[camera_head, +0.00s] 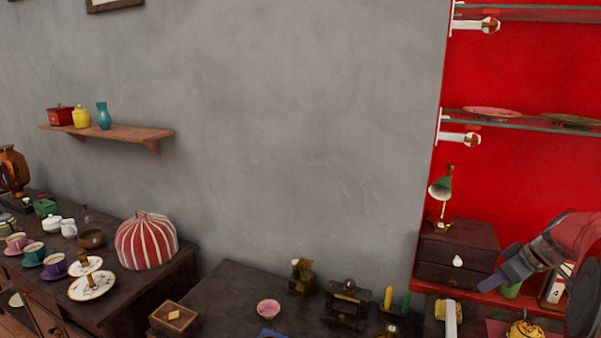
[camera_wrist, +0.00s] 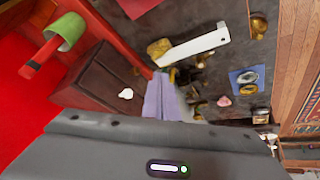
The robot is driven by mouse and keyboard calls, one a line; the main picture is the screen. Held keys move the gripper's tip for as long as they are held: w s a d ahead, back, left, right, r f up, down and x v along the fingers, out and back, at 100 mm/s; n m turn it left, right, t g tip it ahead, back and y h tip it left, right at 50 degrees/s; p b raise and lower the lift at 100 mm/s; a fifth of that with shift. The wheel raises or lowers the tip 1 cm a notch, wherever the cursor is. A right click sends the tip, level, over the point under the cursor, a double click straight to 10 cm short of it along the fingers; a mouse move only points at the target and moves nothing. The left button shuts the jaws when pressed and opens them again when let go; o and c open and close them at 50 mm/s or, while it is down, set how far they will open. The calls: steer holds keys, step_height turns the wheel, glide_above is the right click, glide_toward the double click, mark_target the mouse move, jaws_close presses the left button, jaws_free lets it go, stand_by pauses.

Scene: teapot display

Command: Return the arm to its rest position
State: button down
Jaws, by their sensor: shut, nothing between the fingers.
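My gripper (camera_head: 490,284) is at the right in the head view, at the end of my red and black arm. It points left and slightly down, in front of the small dark drawer box (camera_head: 457,250). Its fingers are together with nothing between them. In the wrist view the shut fingers of my gripper (camera_wrist: 160,84) show as a pale purple shape in the middle. Whether they touch the box cannot be told, but they look apart from it.
A green lamp (camera_head: 441,187) stands on the drawer box. Glass shelves (camera_head: 520,121) are above. A white-handled object (camera_head: 450,318) and yellow teapot (camera_head: 524,329) are below.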

steer(key=s+a+r+m, duration=0.2)
steer(key=s+a, duration=1.1)
steer(key=a, duration=0.4)
steer(key=s+a+r+m+h, duration=0.1)
steer(key=s+a+r+m, duration=0.1)
steer(key=s+a, duration=1.1)
steer(key=a+m, duration=0.1)
steer(key=a, duration=0.2)
steer(key=shift+s+a+h, duration=0.3)
steer(key=shift+a, duration=0.05)
steer(key=shift+d+r, duration=0.1)
steer(key=shift+r, duration=0.05)
